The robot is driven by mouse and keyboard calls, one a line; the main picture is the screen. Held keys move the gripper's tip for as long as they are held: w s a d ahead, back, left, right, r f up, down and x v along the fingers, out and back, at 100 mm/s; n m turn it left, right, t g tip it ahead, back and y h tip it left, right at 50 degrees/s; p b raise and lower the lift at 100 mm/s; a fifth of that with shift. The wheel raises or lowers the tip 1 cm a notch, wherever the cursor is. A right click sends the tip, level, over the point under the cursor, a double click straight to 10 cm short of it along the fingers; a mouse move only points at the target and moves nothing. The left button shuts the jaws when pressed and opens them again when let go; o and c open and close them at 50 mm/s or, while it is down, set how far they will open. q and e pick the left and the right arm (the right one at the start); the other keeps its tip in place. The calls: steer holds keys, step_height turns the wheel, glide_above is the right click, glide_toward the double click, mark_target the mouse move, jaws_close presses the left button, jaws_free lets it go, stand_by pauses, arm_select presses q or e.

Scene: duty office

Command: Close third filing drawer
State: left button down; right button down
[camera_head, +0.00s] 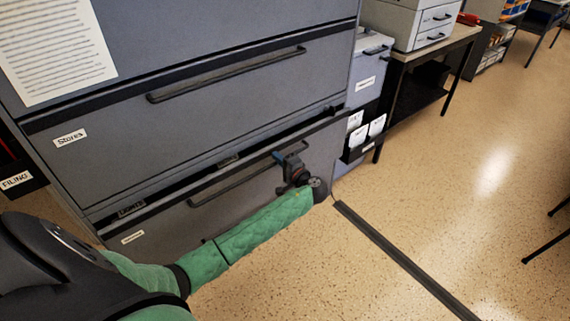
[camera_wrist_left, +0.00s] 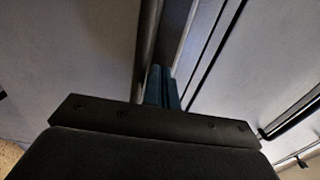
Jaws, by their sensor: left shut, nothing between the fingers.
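A wide grey filing cabinet (camera_head: 200,150) fills the left and middle of the head view. Its low drawer (camera_head: 160,222), with a long dark bar handle (camera_head: 240,182) and a small white label, stands out a little, with a dark gap along its top edge. My left gripper (camera_head: 279,157) is shut and empty at the right part of this drawer, by its top edge and the handle's right end. Whether it touches is unclear. In the left wrist view, the blue fingertips (camera_wrist_left: 161,88) are together beside a dark bar. My right gripper is not seen.
The drawer above, labelled Stores (camera_head: 70,138), looks closed. A dark strip (camera_head: 400,258) lies on the speckled floor, which is otherwise mostly clear at right.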

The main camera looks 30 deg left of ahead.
arm_select(q)
steer(key=shift+w+a, duration=0.15)
steer(key=shift+a, duration=0.2)
